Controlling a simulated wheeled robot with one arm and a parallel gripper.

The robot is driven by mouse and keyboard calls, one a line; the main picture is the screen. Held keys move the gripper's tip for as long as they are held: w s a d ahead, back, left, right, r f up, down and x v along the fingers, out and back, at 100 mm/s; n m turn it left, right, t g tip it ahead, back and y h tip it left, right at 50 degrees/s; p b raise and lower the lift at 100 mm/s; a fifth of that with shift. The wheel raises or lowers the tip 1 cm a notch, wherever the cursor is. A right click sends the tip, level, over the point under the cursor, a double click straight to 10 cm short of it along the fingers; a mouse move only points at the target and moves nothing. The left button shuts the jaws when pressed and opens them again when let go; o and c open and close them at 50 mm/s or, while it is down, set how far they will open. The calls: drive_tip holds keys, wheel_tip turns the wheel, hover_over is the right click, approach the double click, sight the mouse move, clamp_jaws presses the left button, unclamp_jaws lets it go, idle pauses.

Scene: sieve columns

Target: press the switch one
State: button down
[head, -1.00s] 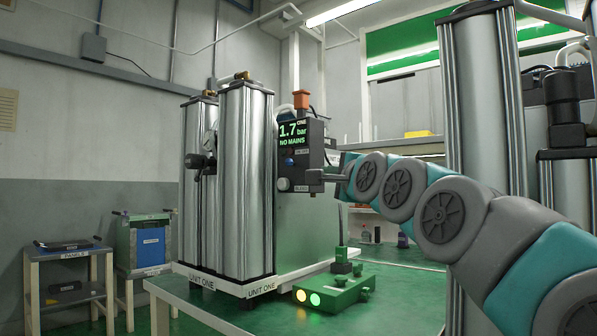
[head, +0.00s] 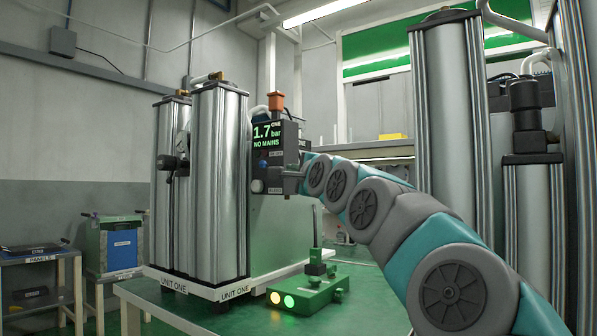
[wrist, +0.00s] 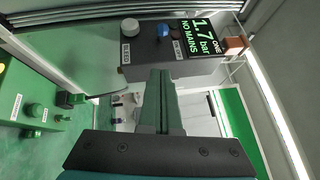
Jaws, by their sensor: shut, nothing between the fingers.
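The dark control box (head: 290,140) of unit one is fixed beside the tall silver columns. Its green display reads 1.7 bar, NO MAINS, ONE. A blue button (head: 262,164) sits below the display, and a pale round knob (head: 257,186) is at the lower corner. My gripper (wrist: 160,74) is shut and empty. Its fingertips overlap the box's lower part in both views; I cannot tell whether they touch it.
A green block (head: 308,290) with two lit lamps and an upright lever stands on the green table (head: 190,310) below my arm. Silver columns (head: 220,180) stand left of the box. Another large column (head: 450,110) stands at right. Small side stands are at far left.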

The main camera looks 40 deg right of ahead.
sight(265, 165)
drive_tip(key=w+a+r, duration=0.1)
drive_tip(key=w, duration=0.5)
drive_tip(key=shift+a, duration=0.2)
drive_tip(key=shift+d+h+b, duration=0.2)
drive_tip(key=shift+h+b, duration=0.2)
drive_tip(key=shift+b, duration=0.1)
drive_tip(key=shift+s+r+m+h+b, duration=0.2)
drive_tip(key=shift+m+h+b, duration=0.1)
drive_tip(key=shift+m+b, duration=0.1)
drive_tip(key=shift+d+g, duration=0.1)
drive_tip(key=shift+g, duration=0.2)
